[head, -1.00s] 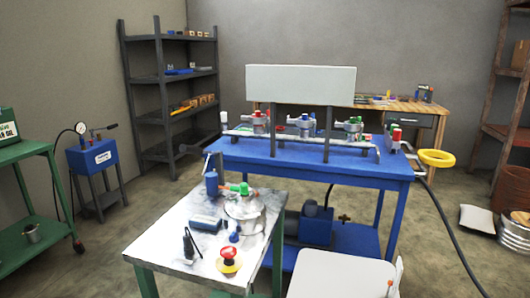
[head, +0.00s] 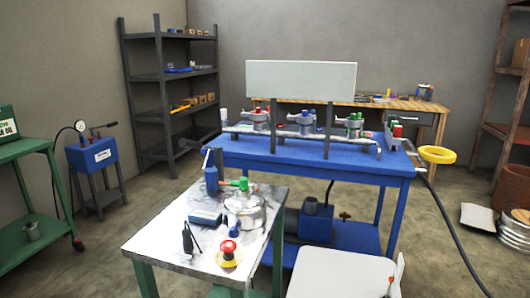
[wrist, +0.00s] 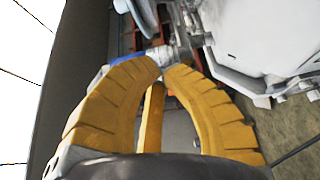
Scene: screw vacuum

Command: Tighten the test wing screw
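The test wing screw is too small for me to pick out with certainty. A round metal vessel (head: 246,210) with green and red fittings stands on the small metal-topped table (head: 160,243). A small blue part (head: 235,229) is at the vessel's front. In the wrist view, my gripper (wrist: 166,70) has two curved yellow fingers whose tips come close together with a narrow gap. A pale grey metal piece (wrist: 160,54) shows at or just beyond the tips, with blue beside it. I cannot tell whether the fingers touch it. My gripper is not distinguishable in the head view.
A red push button (head: 228,247), a black handset (head: 188,239) and a dark blue box (head: 206,218) are on the small table. Behind it, a blue bench (head: 340,165) carries several valves and a pale board (head: 302,80). A green cart (head: 35,195) stands left.

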